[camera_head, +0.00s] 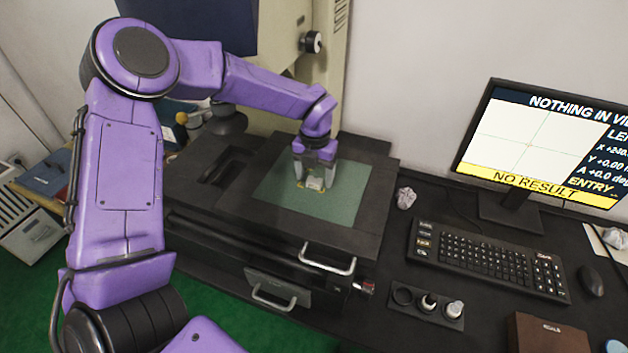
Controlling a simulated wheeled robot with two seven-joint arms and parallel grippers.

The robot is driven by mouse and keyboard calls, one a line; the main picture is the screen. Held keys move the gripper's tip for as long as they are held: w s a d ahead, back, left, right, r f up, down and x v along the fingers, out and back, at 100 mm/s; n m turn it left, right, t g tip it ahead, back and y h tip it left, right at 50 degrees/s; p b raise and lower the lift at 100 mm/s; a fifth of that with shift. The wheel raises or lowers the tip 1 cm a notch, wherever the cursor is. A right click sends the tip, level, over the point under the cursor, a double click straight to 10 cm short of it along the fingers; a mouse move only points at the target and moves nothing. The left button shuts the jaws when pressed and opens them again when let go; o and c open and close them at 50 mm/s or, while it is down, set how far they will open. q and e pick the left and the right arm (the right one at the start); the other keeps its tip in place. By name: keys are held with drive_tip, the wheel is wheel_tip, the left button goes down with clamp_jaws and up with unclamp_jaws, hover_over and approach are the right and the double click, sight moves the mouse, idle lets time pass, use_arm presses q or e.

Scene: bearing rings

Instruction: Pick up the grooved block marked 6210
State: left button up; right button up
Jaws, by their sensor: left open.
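A small pale block (314,183) lies on the green glass plate (345,198) of the dark measuring machine. Any marking on it is too small to read. My left gripper (314,178) points down over the plate, open, with its fingers on either side of the block. I cannot tell whether the fingers touch it. Some yellow shows at the fingertips or beside the block. My right gripper is not in view.
A monitor (545,140) reading "NO RESULT" stands at the right, with a keyboard (488,258) and mouse (591,280) before it. Crumpled paper (405,198) lies beside the machine. A holder with small cylinders (428,303) sits at the front. Drawer handles (328,262) stick out below the plate.

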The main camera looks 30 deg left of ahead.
use_arm(q)
drive_tip(key=c, duration=1.2)
drive_tip(key=shift+w, duration=0.1)
